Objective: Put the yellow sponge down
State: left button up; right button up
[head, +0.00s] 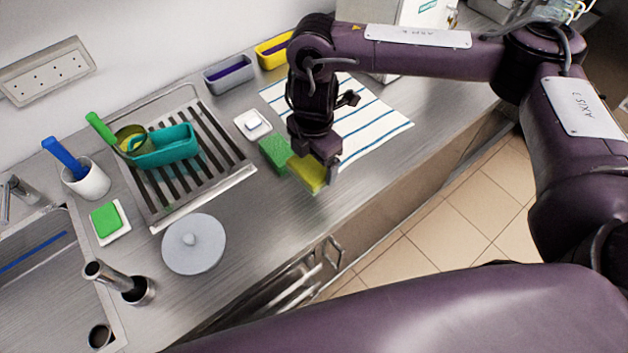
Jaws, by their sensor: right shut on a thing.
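The yellow sponge (307,173) is in the jaws of my right gripper (322,160), near the front edge of the steel counter. My right gripper points down and is shut on the sponge. A green sponge (274,154) lies on the counter just left of the yellow one; I cannot tell whether they touch. I cannot tell whether the yellow sponge rests on the counter or hangs just above it. The gripper hides part of its right side. My left gripper is not in view.
A striped cloth (375,125) lies right of the gripper. A small white dish (252,124) and a drain rack (205,175) with a teal container (167,146) are to the left. A round grey lid (194,244) lies nearer. The counter (290,215) in front of the sponges is bare.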

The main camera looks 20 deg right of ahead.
aim_at(314, 173)
notch_tip(314, 173, down, 5)
jog(key=shift+r, duration=0.1)
notch_tip(314, 173, down, 3)
jog(key=shift+s+r+b, duration=0.1)
jog(key=shift+s+b, duration=0.05)
jog(key=shift+b, duration=0.45)
jog(key=shift+f, duration=0.65)
jog(key=o, duration=0.8)
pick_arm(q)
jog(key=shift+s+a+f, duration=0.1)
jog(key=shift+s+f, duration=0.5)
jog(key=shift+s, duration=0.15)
